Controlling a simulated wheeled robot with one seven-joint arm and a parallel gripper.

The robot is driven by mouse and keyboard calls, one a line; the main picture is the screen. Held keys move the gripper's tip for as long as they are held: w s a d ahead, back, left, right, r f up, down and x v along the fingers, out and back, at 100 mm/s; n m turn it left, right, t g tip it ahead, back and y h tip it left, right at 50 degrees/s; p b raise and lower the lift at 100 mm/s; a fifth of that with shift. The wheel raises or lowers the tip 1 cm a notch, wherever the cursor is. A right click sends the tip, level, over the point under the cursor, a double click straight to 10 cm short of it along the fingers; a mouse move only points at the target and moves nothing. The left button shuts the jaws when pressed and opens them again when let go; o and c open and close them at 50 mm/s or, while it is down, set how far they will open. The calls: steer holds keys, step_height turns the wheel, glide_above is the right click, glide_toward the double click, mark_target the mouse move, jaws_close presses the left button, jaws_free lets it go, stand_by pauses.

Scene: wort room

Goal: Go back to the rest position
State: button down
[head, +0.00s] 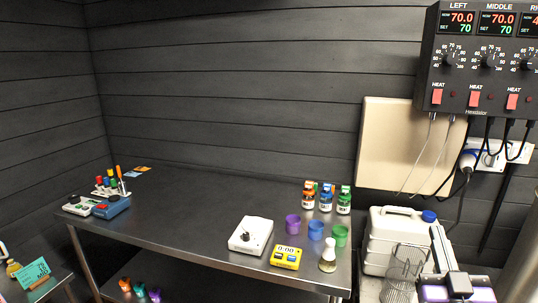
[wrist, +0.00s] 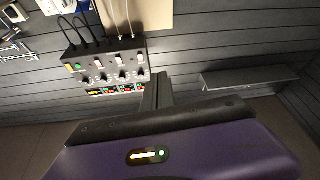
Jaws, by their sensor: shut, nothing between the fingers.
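My gripper (wrist: 157,92) shows in the wrist view, with its dark fingers together and nothing between them. It points away from the purple housing at the bottom of that view and is clear of everything. Part of my purple-and-black arm shows at the bottom right of the head view; the fingers cannot be made out there. The wrist view is turned over: the control box (wrist: 105,62) hangs upside down in it, left of my fingers.
A steel table (head: 190,215) holds cups, bottles, a white device (head: 250,236) and a yellow timer (head: 286,257). A white jerrycan (head: 390,240) and a wire basket (head: 402,275) stand right of it, near my arm. The control box (head: 480,60) is on the wall above. The table's middle is clear.

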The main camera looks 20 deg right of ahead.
steer(key=s+a+f+n+g+y, duration=0.1)
steer(key=s+a+f+y, duration=0.2)
steer(key=s+a+f, duration=0.3)
steer(key=s+a+f+n+g+y, duration=0.1)
steer(key=s+a+f+g+y, duration=0.1)
steer(key=s+a+f, duration=0.4)
steer(key=s+a+f+n+g+y, duration=0.1)
steer(key=s+a+f+y, duration=0.4)
steer(key=s+a, duration=0.7)
steer(key=s+f+g, duration=0.1)
steer(key=s, duration=0.7)
steer(key=shift+a+n, duration=0.2)
steer(key=shift+n, duration=0.1)
